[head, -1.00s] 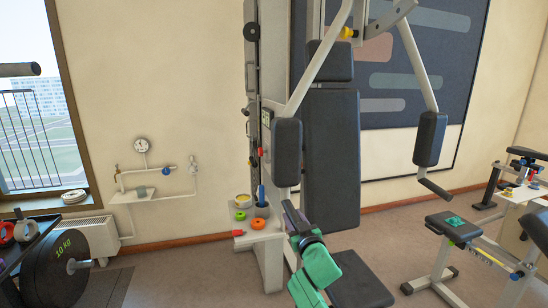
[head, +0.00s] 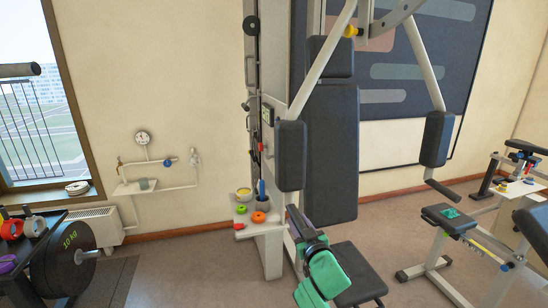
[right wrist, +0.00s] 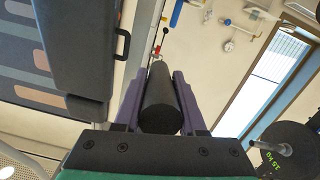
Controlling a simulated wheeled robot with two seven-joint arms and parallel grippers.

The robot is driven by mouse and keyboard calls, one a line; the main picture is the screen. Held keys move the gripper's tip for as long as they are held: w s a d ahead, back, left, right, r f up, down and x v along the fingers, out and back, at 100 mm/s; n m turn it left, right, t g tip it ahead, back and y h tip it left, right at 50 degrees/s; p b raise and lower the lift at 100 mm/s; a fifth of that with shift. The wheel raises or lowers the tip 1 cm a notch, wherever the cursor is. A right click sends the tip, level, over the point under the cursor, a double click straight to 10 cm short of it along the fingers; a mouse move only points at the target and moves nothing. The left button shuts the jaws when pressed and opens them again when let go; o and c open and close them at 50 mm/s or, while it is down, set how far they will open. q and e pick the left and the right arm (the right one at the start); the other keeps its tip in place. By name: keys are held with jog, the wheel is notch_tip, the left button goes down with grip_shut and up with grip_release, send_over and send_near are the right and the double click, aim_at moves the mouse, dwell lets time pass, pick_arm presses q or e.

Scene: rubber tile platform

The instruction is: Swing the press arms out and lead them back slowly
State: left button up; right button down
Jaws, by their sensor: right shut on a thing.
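The chest press machine has two pale press arms with dark pads. The left-hand press arm's pad (head: 291,156) hangs beside the left edge of the tall backrest (head: 331,150). The right-hand press arm's pad (head: 436,139) hangs right of the backrest, its black handle (head: 443,190) free below. My right gripper (head: 299,222) is at the foot of the left-hand pad, its fingertips partly hard to make out. In the right wrist view its purple fingers (right wrist: 158,100) flank a black cylindrical grip (right wrist: 161,103) and are shut on it. My left gripper is not in view.
A small shelf (head: 257,227) with coloured rings and cups is close left of my right gripper. The seat (head: 358,268) lies to its right. A weight rack (head: 38,250) with a plate stands at far left, a bench (head: 446,222) at right. Floor between shelf and rack is clear.

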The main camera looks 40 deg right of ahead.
jog(key=shift+f, duration=0.2)
jog(key=shift+s+a+r+p, duration=0.15)
jog(key=shift+s+p, duration=0.2)
jog(key=shift+p, duration=0.15)
jog(key=shift+g, duration=0.3)
jog(key=shift+r+p+v, duration=0.2)
jog(key=shift+p+v, duration=1.9)
jog(key=shift+v, duration=0.15)
jog(key=shift+s+r+p, duration=0.1)
jog(key=shift+s+p, duration=0.35)
jog(key=shift+s, duration=0.05)
jog(key=shift+s+a, duration=0.1)
jog(key=shift+s, duration=0.1)
